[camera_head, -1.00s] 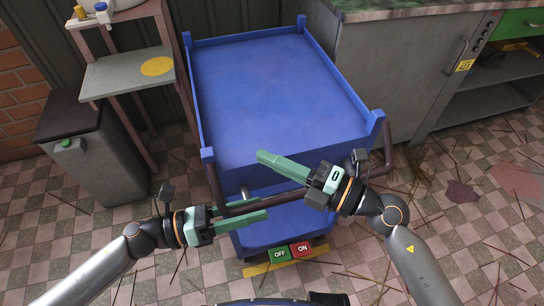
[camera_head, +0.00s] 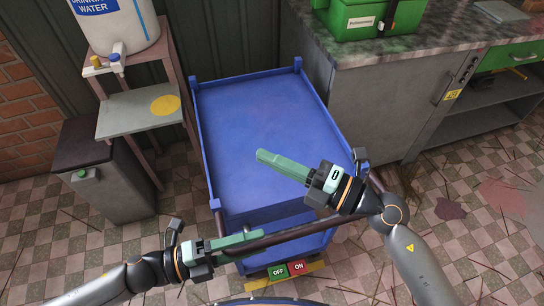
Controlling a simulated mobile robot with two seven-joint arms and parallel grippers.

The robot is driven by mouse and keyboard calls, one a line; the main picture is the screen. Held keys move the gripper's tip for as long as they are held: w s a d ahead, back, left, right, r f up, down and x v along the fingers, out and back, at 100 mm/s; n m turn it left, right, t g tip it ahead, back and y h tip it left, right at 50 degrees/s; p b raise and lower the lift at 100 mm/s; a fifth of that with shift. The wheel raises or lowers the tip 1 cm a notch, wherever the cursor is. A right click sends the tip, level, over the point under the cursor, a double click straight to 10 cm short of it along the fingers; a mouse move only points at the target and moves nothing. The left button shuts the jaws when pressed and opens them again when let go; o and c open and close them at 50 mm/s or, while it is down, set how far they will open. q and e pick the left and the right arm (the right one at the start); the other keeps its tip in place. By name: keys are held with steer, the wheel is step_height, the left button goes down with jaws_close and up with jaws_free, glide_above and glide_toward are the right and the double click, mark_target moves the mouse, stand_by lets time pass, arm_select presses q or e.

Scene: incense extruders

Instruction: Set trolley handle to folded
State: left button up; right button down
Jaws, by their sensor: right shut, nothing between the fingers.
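The blue trolley (camera_head: 262,130) stands in the middle of the camera_head view with its low rim around a flat deck. Its brown bar handle (camera_head: 312,230) crosses the near end, below the deck edge in the picture. My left gripper (camera_head: 250,243) is at the left part of this bar, its green fingers close together and apparently shut on it; the fingers partly hide the contact. My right gripper (camera_head: 262,156) is shut and empty, above the near part of the deck, and its arm hides the bar's right part.
A green OFF pedal (camera_head: 278,271) and red ON pedal (camera_head: 298,267) sit low at the trolley's near end. A grey bin (camera_head: 105,185) and shelf stand (camera_head: 125,118) with a water container (camera_head: 118,28) are left. A grey counter cabinet (camera_head: 385,100) flanks the trolley's right.

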arm_select(q)
steer(key=w+a+r+n+t+y+p, duration=0.1)
steer(key=w+a+r+n+t+p, duration=0.3)
steer(key=w+r+n, duration=0.7)
steer(key=w+a+f+n+t+y+b, duration=0.1)
steer(key=w+a+f+n+t+y, duration=0.6)
steer(key=a+n, duration=0.4)
steer(key=s+d+f+n+g+y, duration=0.3)
steer(key=s+f+n+g+y, duration=0.3)
steer(key=s+f, duration=1.1)
steer(key=shift+f+n+g+y, duration=0.4)
steer(key=shift+f+g, duration=0.1)
steer(key=shift+g, duration=0.1)
